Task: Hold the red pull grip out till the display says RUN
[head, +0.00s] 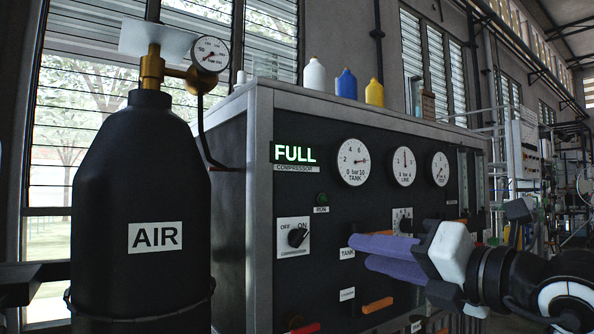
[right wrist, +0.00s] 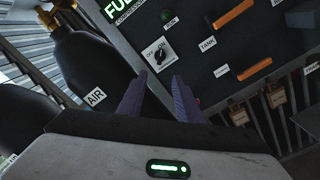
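The lit display (head: 295,153) on the dark panel reads FULL, with a COMPRESSOR label under it. A red bar (head: 302,328), which looks like the pull grip, shows at the bottom edge of the head view, low on the panel; most of it is cut off. In the right wrist view a small reddish patch (right wrist: 197,101) shows beside the right finger, mostly hidden. My right gripper (head: 358,254) is in front of the panel, up and right of the red bar. Its purple fingers (right wrist: 159,77) stand apart with nothing seen between them. My left gripper is not in view.
A black AIR cylinder (head: 140,200) with a gauge (head: 210,54) stands left of the panel. A compressor knob (head: 297,237), orange handles (head: 377,305) and round gauges (head: 352,162) are on the panel. Bottles (head: 346,86) stand on top.

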